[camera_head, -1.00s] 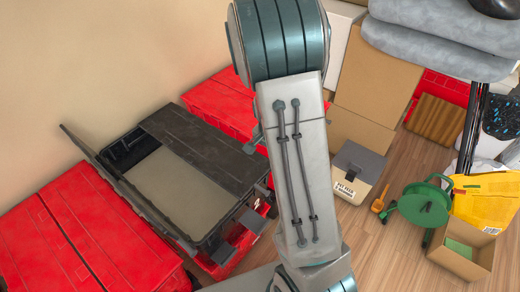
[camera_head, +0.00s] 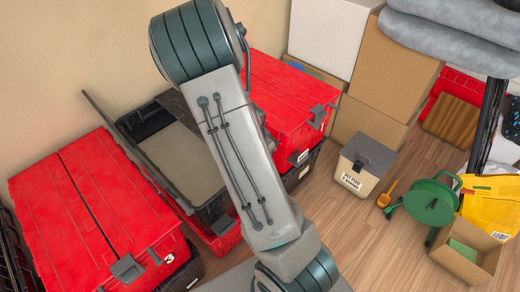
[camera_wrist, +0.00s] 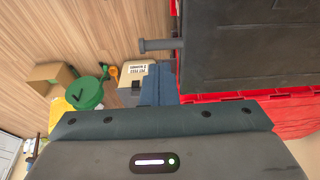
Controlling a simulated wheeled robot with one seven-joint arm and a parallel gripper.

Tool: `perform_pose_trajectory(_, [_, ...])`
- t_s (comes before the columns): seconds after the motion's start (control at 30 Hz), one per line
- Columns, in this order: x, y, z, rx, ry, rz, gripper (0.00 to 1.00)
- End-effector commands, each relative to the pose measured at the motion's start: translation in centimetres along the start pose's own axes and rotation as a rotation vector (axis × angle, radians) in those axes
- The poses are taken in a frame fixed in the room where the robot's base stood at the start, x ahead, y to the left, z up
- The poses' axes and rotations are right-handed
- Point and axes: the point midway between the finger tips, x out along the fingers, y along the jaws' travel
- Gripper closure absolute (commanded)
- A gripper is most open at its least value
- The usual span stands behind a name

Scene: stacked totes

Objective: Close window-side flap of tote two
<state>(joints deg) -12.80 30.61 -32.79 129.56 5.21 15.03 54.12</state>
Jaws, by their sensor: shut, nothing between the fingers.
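A dark open tote (camera_head: 152,120) sits in the middle of the row in the head view, on a red tote (camera_head: 222,238). Its left flap (camera_head: 130,140) stands raised along the left rim. My arm crosses in front of its right side and hides most of the right flap. I cannot read a number on this tote. My gripper (camera_wrist: 158,72) is shut and empty in the wrist view. It is beside a dark panel (camera_wrist: 245,45) with a grey peg-like latch (camera_wrist: 160,44); contact cannot be told. My gripper is hidden in the head view.
Another red tote (camera_head: 290,95) stands right. A pet food bin (camera_head: 365,165), green reel (camera_head: 430,203) and cardboard box (camera_head: 468,250) are on the floor at right.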

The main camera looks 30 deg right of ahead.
Motion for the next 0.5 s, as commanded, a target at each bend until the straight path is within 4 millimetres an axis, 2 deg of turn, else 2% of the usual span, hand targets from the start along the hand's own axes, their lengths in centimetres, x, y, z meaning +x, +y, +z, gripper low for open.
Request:
perform_pose_trajectory(0.03, [0.9,0.1,0.4,0.004,0.000,0.004,1.00])
perform_pose_trajectory(0.2, [2.5,0.5,1.3,0.017,-0.001,0.008,1.00])
perform_pose_trajectory(0.5, [4.5,0.5,2.6,0.020,0.000,0.007,1.00])
